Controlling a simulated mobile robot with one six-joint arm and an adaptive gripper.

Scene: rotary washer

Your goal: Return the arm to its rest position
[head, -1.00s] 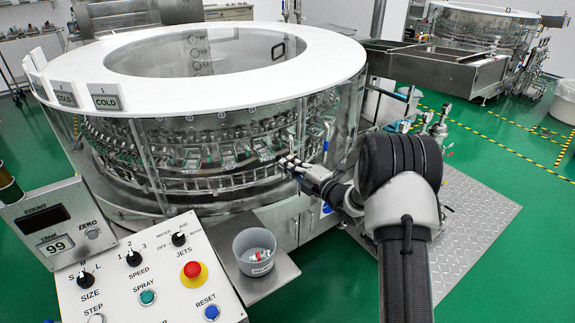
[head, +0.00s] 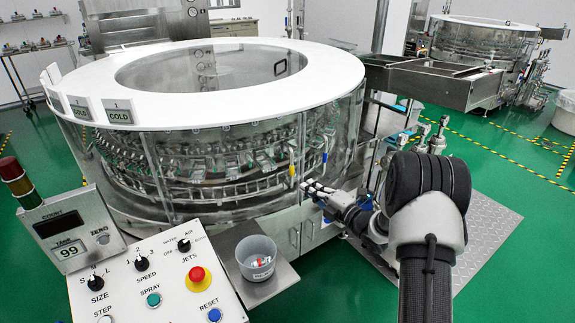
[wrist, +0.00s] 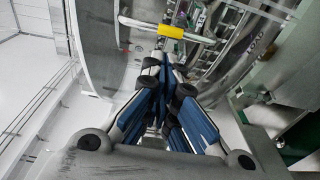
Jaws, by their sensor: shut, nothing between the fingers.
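My gripper (head: 314,188) is in front of the lower right side of the rotary washer (head: 220,50), near its clear curved wall. In the wrist view the blue-padded fingers of my gripper (wrist: 163,62) come together at the tips, shut and empty. A yellow-sleeved metal bar (wrist: 171,31) lies just beyond the fingertips in that view; I cannot tell whether they touch it. My arm is bent and extends from the lower right of the head view toward the washer.
A control panel (head: 150,285) with knobs and buttons stands at the lower left, with a grey cup (head: 257,258) on a metal shelf beside it. Valves (head: 430,135) stand behind my arm. A metal plate (head: 487,222) lies on the green floor at right.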

